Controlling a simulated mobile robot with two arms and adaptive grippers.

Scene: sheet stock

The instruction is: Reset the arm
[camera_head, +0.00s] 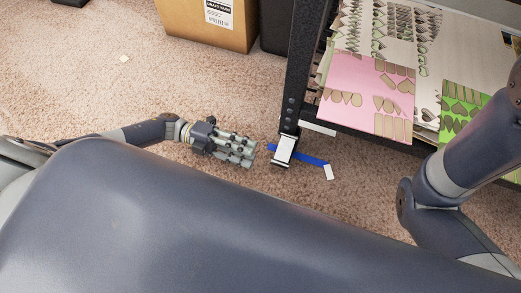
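My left gripper (250,152) is low over the carpet at the middle of the view, its arm coming in from the left. Its fingers point right, toward the foot of a black shelf post. I cannot tell whether its fingers are open or shut, and no held object shows clearly. My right arm comes in at the right edge and bends in front of the shelf. Its gripper is out of view.
A black shelf (302,75) bears pink (350,84) and green (452,100) cut sheets. A blue strip (312,160) with a white tag (329,172) lies by its foot. A cardboard box (190,22) stands at the back. Carpet at the upper left is mostly clear.

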